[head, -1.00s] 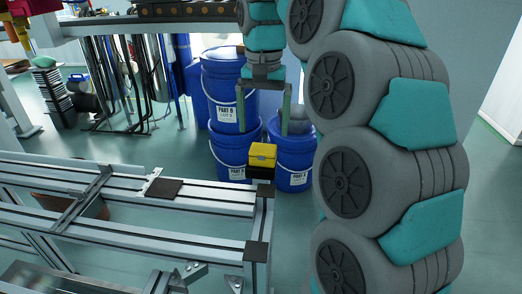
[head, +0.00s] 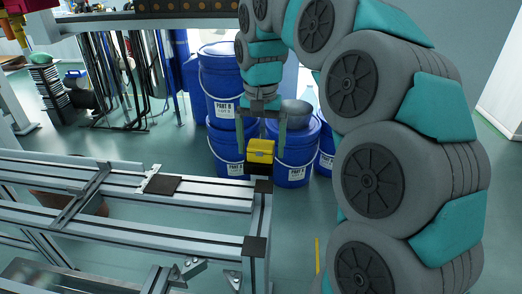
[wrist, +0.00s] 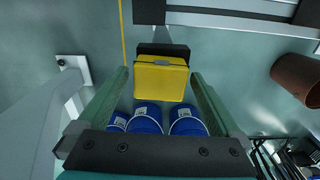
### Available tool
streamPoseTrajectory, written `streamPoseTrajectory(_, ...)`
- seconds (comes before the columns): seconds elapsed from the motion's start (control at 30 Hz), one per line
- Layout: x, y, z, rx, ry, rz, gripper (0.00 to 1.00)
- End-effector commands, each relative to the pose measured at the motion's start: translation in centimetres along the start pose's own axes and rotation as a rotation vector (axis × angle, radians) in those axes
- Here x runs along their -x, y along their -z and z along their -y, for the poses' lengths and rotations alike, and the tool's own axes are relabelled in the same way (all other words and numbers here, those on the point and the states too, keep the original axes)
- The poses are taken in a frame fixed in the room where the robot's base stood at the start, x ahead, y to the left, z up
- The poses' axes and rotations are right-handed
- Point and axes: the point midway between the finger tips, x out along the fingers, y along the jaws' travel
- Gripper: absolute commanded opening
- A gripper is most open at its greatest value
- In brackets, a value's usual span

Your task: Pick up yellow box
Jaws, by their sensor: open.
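The yellow box (head: 261,147) sits on a dark block at the far right corner of the metal frame (head: 215,200). In the wrist view the yellow box (wrist: 161,78) shows its top, with a grey latch at one edge. My gripper (head: 261,146) is open, with its two fingers pointing down on either side of the box in the head view. In the wrist view my gripper (wrist: 160,78) has the box between the lines of its fingers, with gaps on both sides. I cannot tell whether the fingers reach down to the box's level.
Several blue buckets (head: 222,75) stand on the floor behind the frame corner, two of them stacked. A brown cylinder (wrist: 298,80) lies to the right in the wrist view. Hoses and cables (head: 115,85) hang at the back left.

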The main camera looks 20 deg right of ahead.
Motion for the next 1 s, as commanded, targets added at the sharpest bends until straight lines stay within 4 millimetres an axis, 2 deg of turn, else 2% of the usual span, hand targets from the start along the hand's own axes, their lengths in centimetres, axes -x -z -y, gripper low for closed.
streamPoseTrajectory(0.07, 0.01, 0.00, 0.00, 0.000, 0.000, 0.000, 0.97)
streamPoseTrajectory(0.8, 0.05, 0.00, 0.00, 0.000, 0.000, 0.000, 0.13)
streamPoseTrajectory(1.0, 0.06, 0.00, 0.00, 0.000, 0.001, 0.000, 0.13)
